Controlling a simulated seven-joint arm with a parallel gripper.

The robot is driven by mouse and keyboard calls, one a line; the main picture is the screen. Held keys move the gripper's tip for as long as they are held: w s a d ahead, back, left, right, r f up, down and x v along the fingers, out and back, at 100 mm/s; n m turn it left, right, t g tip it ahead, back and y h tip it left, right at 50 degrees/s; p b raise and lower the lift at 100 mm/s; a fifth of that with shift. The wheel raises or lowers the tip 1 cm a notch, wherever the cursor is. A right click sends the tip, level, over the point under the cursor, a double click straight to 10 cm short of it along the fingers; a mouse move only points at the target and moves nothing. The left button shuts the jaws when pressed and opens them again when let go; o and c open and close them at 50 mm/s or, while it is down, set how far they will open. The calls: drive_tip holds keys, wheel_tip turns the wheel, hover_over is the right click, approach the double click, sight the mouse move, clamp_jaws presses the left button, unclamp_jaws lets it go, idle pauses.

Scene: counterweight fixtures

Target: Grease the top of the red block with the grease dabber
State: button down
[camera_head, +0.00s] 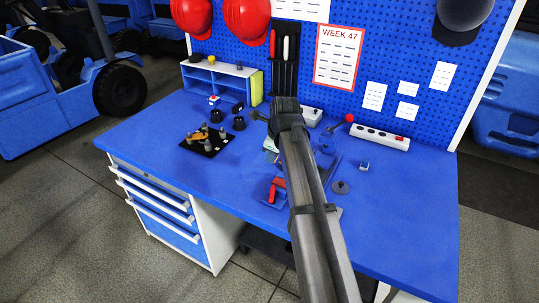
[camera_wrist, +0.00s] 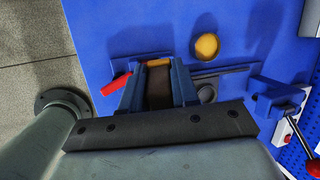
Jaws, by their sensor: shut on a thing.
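In the wrist view my gripper (camera_wrist: 158,82) has its two blue-sided fingers closed around a dark brown thing with an orange upper edge. It is probably the grease dabber (camera_wrist: 158,88), but most of it is hidden between the fingers. A red piece (camera_wrist: 115,84), which may be the red block, shows just left of the fingers, partly hidden. In the head view a red piece (camera_head: 277,184) sits on a small blue fixture near the bench's front. I cannot tell its top's condition. My arm hides the gripper in the head view.
A round yellow-topped thing (camera_wrist: 207,46) stands near the fingers. A grey disc (camera_head: 341,187) lies right of my arm. A red-knobbed lever (camera_head: 349,118) and a power strip (camera_head: 380,137) stand behind. A black plate (camera_head: 207,141) with several pieces lies left. The bench's right front is clear.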

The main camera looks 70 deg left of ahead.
drive_tip(key=shift+a+m, duration=0.1)
drive_tip(key=shift+m, duration=0.5)
drive_tip(key=shift+f+t, duration=0.1)
drive_tip(key=shift+t, duration=0.2)
drive_tip(key=shift+f, duration=3.15)
drive_tip(key=shift+w+d+f, duration=0.5)
drive_tip(key=shift+d+f, duration=0.05)
drive_tip(key=shift+f, duration=0.2)
drive_tip(key=shift+w+d, duration=1.55)
drive_tip(key=shift+w+d+f, duration=0.35)
drive_tip(key=shift+w+d, duration=0.4)
drive_tip(key=shift+s+a+r, duration=0.2)
drive_tip(key=shift+s+a, duration=0.25)
drive_tip(key=shift+a, duration=0.1)
drive_tip(key=shift+s+a+r, duration=0.15)
drive_tip(key=shift+s+a, duration=0.3)
drive_tip(key=shift+a, duration=0.05)
drive_tip(key=shift+s+a, duration=1.85)
drive_tip(key=shift+s, duration=0.05)
drive_tip(key=shift+r, duration=4.05)
